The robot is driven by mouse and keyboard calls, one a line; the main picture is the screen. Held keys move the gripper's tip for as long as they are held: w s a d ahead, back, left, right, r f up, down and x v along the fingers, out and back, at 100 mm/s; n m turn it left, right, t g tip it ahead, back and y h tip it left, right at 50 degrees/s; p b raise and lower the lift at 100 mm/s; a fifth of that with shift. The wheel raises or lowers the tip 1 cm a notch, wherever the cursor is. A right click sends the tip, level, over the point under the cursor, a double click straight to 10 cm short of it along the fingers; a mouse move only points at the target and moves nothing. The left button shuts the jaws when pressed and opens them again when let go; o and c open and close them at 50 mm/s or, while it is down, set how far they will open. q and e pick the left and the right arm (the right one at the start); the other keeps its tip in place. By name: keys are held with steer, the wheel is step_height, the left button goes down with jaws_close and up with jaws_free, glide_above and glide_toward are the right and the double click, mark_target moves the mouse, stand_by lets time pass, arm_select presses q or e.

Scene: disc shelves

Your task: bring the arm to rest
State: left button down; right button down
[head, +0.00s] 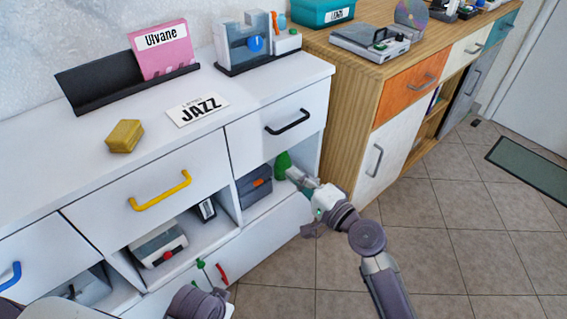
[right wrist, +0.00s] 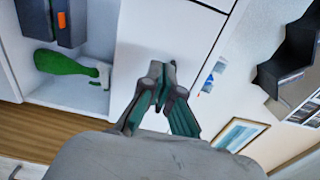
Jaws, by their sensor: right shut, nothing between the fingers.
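My right arm comes in from the lower right of the head view. Its gripper (head: 296,176) is in front of the white cabinet, by the open cubby below the black-handled drawer. In the right wrist view its fingers (right wrist: 160,72) are shut with nothing between them, in front of a plain white panel. A green spray bottle (head: 282,163) is in the cubby beside the gripper. It also shows in the right wrist view (right wrist: 62,68), apart from the fingers. My left gripper is not seen.
The white cabinet's top (head: 245,92) holds a pink Ulvane box (head: 162,52), a yellow block (head: 124,136) and a JAZZ card (head: 197,106). Dark boxes (head: 254,186) sit in the cubby. A wooden cabinet (head: 345,120) stands to the right. The tiled floor (head: 460,210) there is open.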

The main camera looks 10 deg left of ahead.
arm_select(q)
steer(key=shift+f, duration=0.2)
arm_select(e)
steer(key=shift+v, duration=1)
